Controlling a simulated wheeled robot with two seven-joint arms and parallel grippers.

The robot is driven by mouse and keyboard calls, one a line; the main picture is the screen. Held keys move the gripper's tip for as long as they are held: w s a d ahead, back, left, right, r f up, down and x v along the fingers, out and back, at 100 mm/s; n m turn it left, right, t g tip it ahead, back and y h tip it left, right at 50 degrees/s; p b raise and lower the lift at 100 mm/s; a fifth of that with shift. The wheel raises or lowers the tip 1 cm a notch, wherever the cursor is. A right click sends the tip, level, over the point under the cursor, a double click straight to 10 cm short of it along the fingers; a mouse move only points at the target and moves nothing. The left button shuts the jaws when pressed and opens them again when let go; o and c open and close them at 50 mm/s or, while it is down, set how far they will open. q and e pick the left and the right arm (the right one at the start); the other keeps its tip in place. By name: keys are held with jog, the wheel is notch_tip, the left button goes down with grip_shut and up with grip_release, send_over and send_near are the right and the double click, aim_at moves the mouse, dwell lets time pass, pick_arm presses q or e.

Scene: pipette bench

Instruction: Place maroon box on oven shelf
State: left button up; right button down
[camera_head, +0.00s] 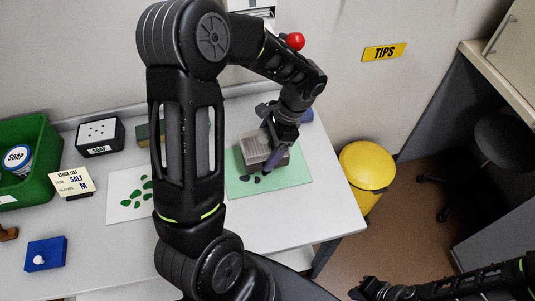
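I see no box that is clearly maroon, and no oven shelf that I can make out. My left gripper (274,158) points down at a grey-brown box (250,148) on a green mat (297,173). Its dark, purplish fingers overlap the box's right side; whether they touch or grip it I cannot tell. My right gripper (368,291) is low at the bottom edge, over the floor and away from the table, partly cut off; its opening is unclear.
The white table (325,215) holds a green bin (42,180), a black SOAP box (100,137), a stock-list card (72,182) and a blue block (45,253). A yellow bin (367,166) stands right of the table. My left arm hides the table's middle.

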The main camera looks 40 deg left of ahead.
pick_arm(q)
jog(key=shift+f, duration=0.2)
notch_tip(320, 180, down, 3)
jog(key=shift+p, duration=0.3)
jog(key=shift+f, duration=0.25)
jog(key=shift+f, duration=0.2)
jog(key=o, duration=1.5)
jog(key=shift+r, duration=0.1)
